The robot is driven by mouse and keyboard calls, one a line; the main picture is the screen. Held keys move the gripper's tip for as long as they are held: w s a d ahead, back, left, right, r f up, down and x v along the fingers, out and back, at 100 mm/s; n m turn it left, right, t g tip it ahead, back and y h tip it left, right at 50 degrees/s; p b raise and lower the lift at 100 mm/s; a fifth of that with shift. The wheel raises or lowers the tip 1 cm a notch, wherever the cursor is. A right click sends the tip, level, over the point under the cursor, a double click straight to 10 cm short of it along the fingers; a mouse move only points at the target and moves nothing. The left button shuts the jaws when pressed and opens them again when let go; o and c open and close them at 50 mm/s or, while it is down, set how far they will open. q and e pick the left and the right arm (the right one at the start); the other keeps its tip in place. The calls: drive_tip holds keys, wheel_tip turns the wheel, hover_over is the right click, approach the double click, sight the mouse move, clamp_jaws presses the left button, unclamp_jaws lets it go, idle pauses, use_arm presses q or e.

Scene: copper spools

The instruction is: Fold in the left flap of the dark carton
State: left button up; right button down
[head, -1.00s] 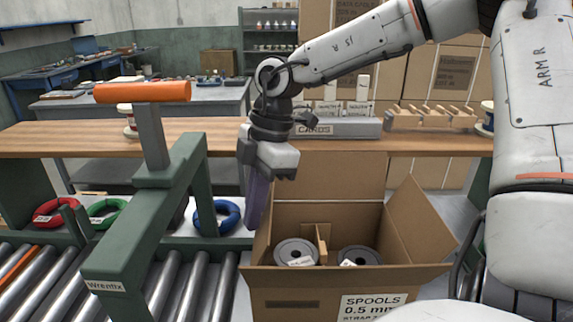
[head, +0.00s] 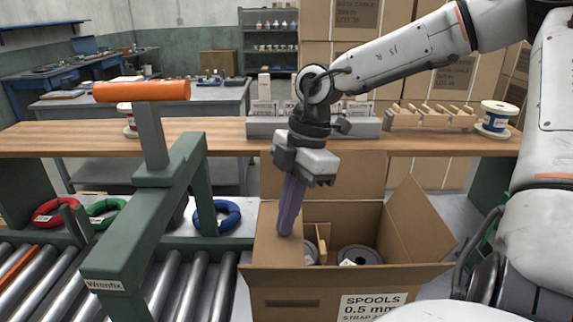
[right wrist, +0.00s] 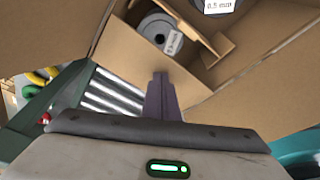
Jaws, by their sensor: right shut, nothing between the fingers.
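The brown carton (head: 285,295), labelled SPOOLS 0.5 mm, stands open at the front centre in the head view. Its left flap (head: 270,250) leans inward over the left part of the opening. My right gripper (head: 288,228) is shut and empty, pointing down, its fingertips at the flap; I cannot tell whether they touch it. The fingers also show in the right wrist view (right wrist: 162,92). A grey spool (head: 358,255) shows inside the carton, and another is mostly hidden behind the flap. The right flap (head: 415,225) stands up and outward. My left gripper is out of view.
A green frame (head: 150,215) with an orange-topped post stands left of the carton beside the rollers (head: 190,285). Red, green and blue coils (head: 215,217) lie behind it. A wooden bench (head: 210,135) with a grey rack (head: 265,128) runs behind the carton.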

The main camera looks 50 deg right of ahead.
drive_tip(key=shift+f, duration=0.6)
drive_tip(key=shift+a+p+v, duration=0.2)
drive_tip(key=shift+p+v, duration=0.3)
drive_tip(key=shift+v, duration=0.3)
drive_tip(key=shift+a+p+v, duration=0.15)
drive_tip(key=shift+p+v, duration=0.3)
drive_tip(key=shift+v, duration=0.35)
wheel_tip(320, 180, up, 2)
drive_tip(key=shift+w+r, duration=0.1)
drive_tip(key=shift+w, duration=0.1)
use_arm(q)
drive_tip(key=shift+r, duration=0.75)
use_arm(e)
drive_tip(key=shift+a+v, duration=0.25)
drive_tip(key=shift+v, duration=0.8)
drive_tip(key=shift+a+v, duration=0.2)
drive_tip(key=shift+v, duration=0.85)
drive_tip(key=shift+w+a+r, duration=0.1)
drive_tip(key=shift+w, duration=0.05)
